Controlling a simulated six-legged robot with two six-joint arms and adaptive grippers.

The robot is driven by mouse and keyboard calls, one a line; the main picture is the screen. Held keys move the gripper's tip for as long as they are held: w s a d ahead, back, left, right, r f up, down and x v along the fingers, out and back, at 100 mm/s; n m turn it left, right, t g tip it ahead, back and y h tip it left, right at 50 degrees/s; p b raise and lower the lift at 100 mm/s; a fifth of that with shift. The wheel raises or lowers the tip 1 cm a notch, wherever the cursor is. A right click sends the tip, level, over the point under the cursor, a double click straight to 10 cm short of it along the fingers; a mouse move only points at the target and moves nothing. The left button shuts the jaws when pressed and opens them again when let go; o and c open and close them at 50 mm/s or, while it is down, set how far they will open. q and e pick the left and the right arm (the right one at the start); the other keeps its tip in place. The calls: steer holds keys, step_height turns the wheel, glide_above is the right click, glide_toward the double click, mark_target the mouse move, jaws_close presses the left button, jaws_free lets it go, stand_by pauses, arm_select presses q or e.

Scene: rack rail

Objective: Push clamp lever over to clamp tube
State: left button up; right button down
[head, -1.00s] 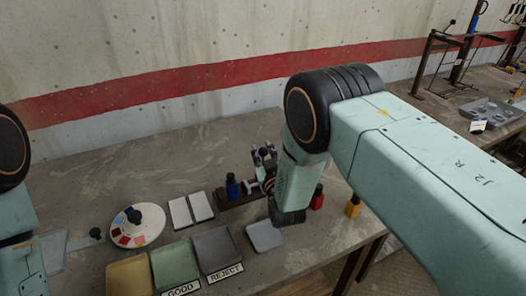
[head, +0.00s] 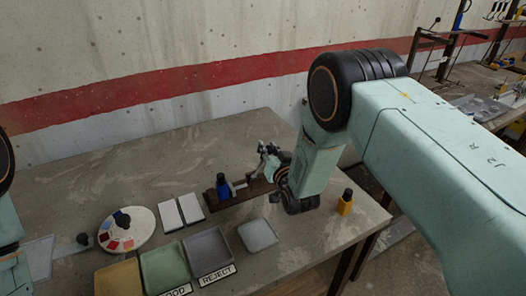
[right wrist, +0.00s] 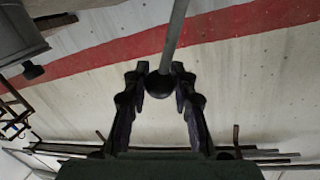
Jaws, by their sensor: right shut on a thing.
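The clamp lever shows in the right wrist view as a grey rod (right wrist: 176,38) ending in a black ball knob (right wrist: 158,84). My right gripper (right wrist: 159,88) has a finger on each side of the knob and is shut on it. In the head view the right gripper (head: 268,150) is above the right part of the dark rail (head: 236,196). A blue, black-topped piece (head: 222,187) stands at the rail's left end. The lever's lower part and the tube cannot be made out clearly, as the gripper and arm cover that area.
A grey dish (head: 258,248), a REJECT tray (head: 231,262), a green tray (head: 184,286) and white blocks (head: 170,216) lie in front. A round palette (head: 103,244) is at left. The table behind the rail is clear.

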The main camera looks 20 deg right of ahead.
steer(key=shift+w+d+f+m, duration=0.15)
steer(key=shift+d+f+m, duration=0.05)
steer(key=shift+d+m, duration=0.3)
steer(key=c, duration=1.1)
jaws_free()
steer(key=shift+s, duration=0.2)
steer(key=shift+w, duration=0.15)
steer(key=s, duration=0.4)
steer(key=s+r, duration=0.1)
steer(key=s, duration=0.7)
steer(key=shift+d+r, duration=0.15)
